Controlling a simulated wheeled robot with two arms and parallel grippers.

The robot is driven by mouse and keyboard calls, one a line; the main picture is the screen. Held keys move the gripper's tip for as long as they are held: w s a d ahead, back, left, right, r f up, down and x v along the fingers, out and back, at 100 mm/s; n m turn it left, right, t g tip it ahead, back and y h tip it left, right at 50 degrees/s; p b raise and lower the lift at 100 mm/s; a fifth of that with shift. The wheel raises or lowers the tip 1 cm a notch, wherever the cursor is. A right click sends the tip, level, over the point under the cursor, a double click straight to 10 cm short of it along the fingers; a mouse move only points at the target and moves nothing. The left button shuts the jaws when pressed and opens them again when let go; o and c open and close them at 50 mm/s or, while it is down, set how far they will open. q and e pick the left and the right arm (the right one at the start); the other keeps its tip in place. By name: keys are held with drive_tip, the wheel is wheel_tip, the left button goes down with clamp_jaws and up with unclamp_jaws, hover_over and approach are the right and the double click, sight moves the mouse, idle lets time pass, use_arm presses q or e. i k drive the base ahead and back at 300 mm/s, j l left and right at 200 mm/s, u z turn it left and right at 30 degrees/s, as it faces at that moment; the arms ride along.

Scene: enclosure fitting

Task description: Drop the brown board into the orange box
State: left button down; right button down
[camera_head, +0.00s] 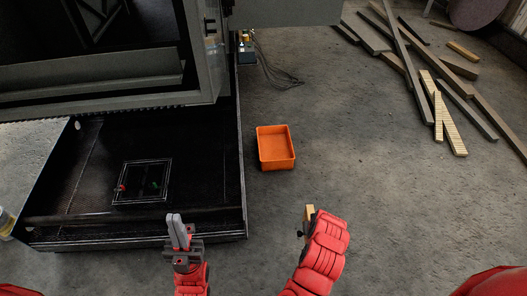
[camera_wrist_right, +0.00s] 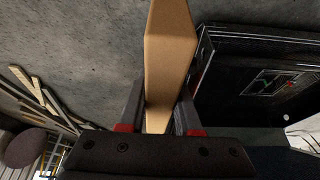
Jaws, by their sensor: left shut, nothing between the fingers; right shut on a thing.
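The brown board (camera_wrist_right: 170,55) is between the fingers of my right gripper (camera_wrist_right: 160,108), which is shut on it. In the head view only a small end of the board (camera_head: 310,212) shows beside my right gripper (camera_head: 306,226); my red arm hides the rest. The orange box (camera_head: 276,158) sits on the floor, open at the top, and its inside looks empty. The board is nearer to me than the box and apart from it. My left gripper (camera_head: 178,232) is shut and empty, in front of the dark enclosure's near edge.
A black enclosure (camera_head: 90,215) with a raised panel takes up the left side. A small part with dark cables (camera_head: 246,50) is at its far right corner. Planks (camera_head: 445,110) lie on the floor at the upper right. The floor right of the box is clear.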

sight(278, 153)
drive_tip(key=i+l+u, duration=0.3)
drive_tip(key=u, duration=0.15)
drive_tip(key=i+l+u, duration=0.2)
drive_tip(key=l+u, duration=0.2)
drive_tip(key=i+l, duration=0.2)
drive_tip(key=l, duration=0.2)
drive_tip(key=i+l+u, duration=0.15)
drive_tip(key=l, duration=0.25)
drive_tip(key=i+l, duration=0.2)
drive_tip(key=l, duration=0.2)
drive_tip(key=i+l+u, duration=0.1)
drive_tip(key=l, duration=0.3)
drive_tip(key=i+l+u, duration=0.1)
drive_tip(key=l, duration=0.35)
drive_tip(key=i+l, duration=0.2)
drive_tip(key=l, duration=0.25)
drive_tip(key=i+l+u, duration=0.15)
drive_tip(key=l, duration=0.3)
drive_tip(key=i+l, duration=0.1)
drive_tip(key=l, duration=0.25)
drive_tip(key=i+l, duration=0.1)
drive_tip(key=l, duration=0.65)
drive_tip(key=i, duration=0.05)
